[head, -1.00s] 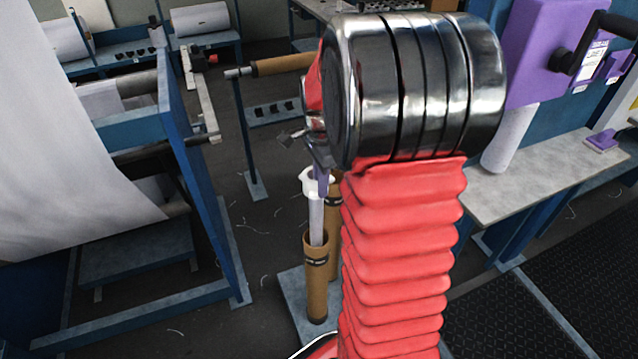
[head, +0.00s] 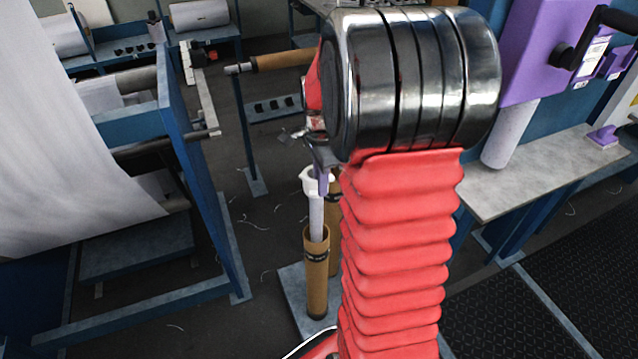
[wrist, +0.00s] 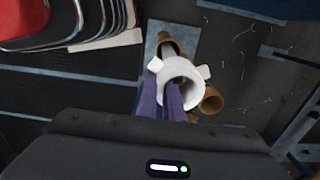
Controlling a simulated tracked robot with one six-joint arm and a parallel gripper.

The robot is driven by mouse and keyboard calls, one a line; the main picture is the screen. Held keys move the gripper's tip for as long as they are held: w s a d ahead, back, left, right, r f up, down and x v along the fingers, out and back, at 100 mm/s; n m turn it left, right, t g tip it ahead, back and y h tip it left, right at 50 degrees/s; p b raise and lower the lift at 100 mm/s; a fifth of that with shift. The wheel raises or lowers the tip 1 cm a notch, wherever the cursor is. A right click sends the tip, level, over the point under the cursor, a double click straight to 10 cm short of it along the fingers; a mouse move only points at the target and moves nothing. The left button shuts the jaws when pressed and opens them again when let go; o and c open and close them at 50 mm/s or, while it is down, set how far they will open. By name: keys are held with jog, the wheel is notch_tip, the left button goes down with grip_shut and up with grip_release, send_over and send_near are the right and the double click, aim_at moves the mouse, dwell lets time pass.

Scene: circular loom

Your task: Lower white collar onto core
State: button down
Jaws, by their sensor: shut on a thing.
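The white collar (head: 312,182) is a ring with side lugs, and a pale tube (head: 317,218) hangs below it. In the head view the tube's lower end meets the mouth of the upright brown core (head: 317,275); it appears to be inside. The collar's ring stands clear above the core's rim. My gripper (head: 323,180) is shut on the collar with purple fingers. In the wrist view my gripper (wrist: 164,92) shows at the near left side of the collar (wrist: 182,78), whose open bore faces the camera. The collar hides what lies directly below it.
Other brown tubes (wrist: 168,45) (wrist: 212,100) stand close by on a grey base plate (head: 292,290). A blue frame with white fabric (head: 180,150) stands left. A grey bench (head: 545,170) is at right. My red arm hides the area right of the core.

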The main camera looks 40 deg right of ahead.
jog(key=shift+f, duration=0.6)
dwell(0.7)
dwell(0.3)
jog(key=shift+r, duration=0.25)
dwell(1.7)
jog(key=shift+f, duration=0.15)
